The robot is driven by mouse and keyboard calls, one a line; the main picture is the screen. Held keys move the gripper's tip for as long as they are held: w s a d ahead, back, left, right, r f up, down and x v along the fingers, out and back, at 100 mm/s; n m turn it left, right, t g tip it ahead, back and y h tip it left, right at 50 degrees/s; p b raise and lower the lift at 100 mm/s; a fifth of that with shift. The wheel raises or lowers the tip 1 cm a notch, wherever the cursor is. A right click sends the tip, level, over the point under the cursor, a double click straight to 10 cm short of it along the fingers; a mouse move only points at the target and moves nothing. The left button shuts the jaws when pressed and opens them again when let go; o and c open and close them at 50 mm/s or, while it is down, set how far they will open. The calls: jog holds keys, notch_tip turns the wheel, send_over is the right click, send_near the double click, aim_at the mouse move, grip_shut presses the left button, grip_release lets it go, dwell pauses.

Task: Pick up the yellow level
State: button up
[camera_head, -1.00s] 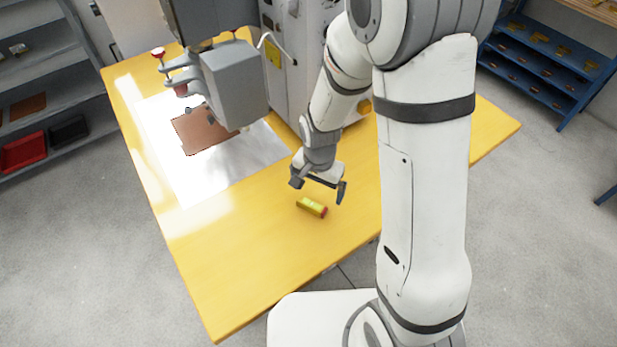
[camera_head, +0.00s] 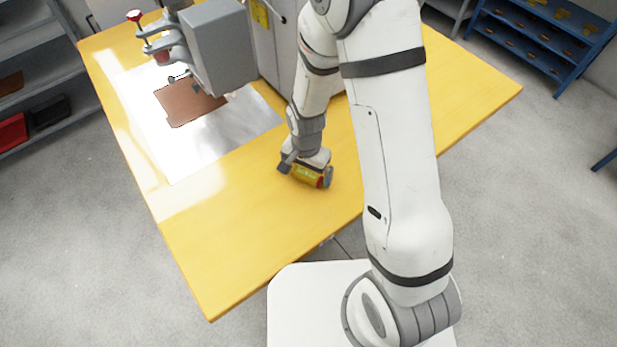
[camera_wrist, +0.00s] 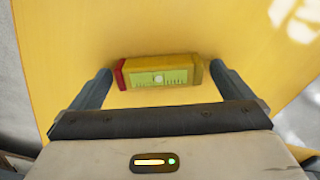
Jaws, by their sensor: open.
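The yellow level (camera_head: 307,174) lies on the yellow table (camera_head: 240,240), near its front edge. In the wrist view the level (camera_wrist: 160,72) is a short yellow block with a red end at the left and a pale green label. My gripper (camera_head: 305,176) is down at the level. Its two fingers stand open at the level's two ends, as the wrist view shows of my gripper (camera_wrist: 160,82). The left finger is close to the red end, and the right finger is close to the yellow end. I cannot tell whether either finger touches it.
A grey machine (camera_head: 222,48) stands at the back of the table. In front of it lies a shiny metal sheet (camera_head: 200,145) with a brown piece (camera_head: 188,102) on it. The table's front left is clear. Shelves stand at both sides.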

jog(key=shift+r, duration=0.1)
jog(key=shift+c, duration=0.4)
jog(key=c, duration=0.9)
jog(key=shift+o, duration=0.2)
